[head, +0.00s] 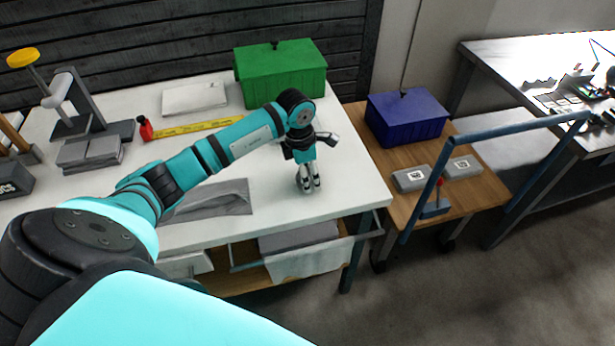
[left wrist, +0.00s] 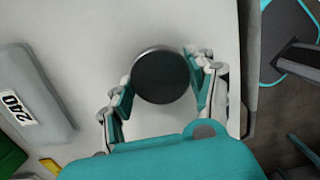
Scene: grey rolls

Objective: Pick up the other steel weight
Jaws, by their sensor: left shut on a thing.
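A dark, round-topped steel weight (left wrist: 160,75) sits between the fingers in the left wrist view. My left gripper (head: 308,184) is shut on it, with a finger pad on each side. In the head view the gripper points down over the right part of the white table (head: 345,180), near its front edge. There the fingers mostly hide the weight, and I cannot tell whether it touches the tabletop. My right gripper is in neither view. I do not clearly see a second steel weight.
A green box (head: 283,80) stands at the table's back. A grey cloth (head: 215,200) lies left of the gripper, and a yellow strip (head: 195,127) lies behind. A wooden cart (head: 400,208) on the right holds a blue box (head: 406,120) and two labelled grey blocks.

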